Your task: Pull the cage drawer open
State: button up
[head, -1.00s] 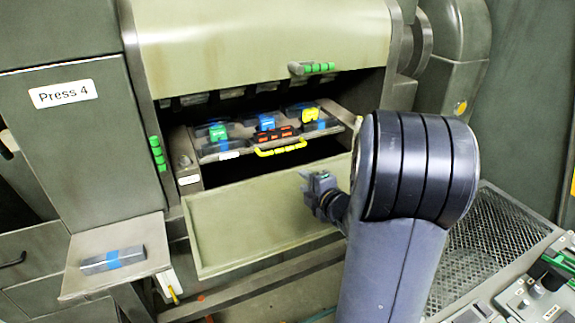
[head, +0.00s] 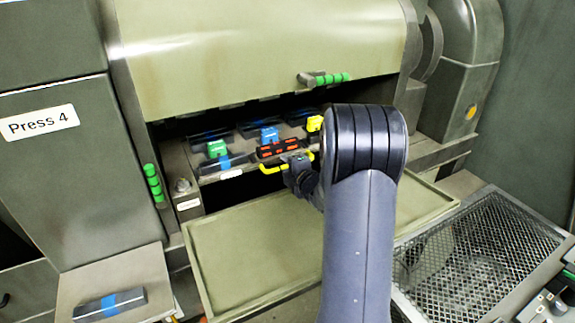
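The cage drawer (head: 206,178) sits in the dark opening of the press, with a yellow handle (head: 268,169) at its front. Blocks with green, blue and yellow clips and a black-and-orange piece stand on it. My gripper (head: 298,168) is at the right part of the yellow handle, overlapping it in the picture. Whether its fingers are around the handle or only in front of it is too small to tell. My arm hides the drawer's right side and part of the handle's surroundings.
A pale green flap (head: 265,250) hangs folded down below the drawer. A hood with a green-gripped handle (head: 325,79) is above. A side shelf (head: 75,286) holds a dark bar with blue tape at left. A mesh basket (head: 480,262) is at right.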

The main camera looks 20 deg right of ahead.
grip_shut()
dwell(0.3)
dwell(0.3)
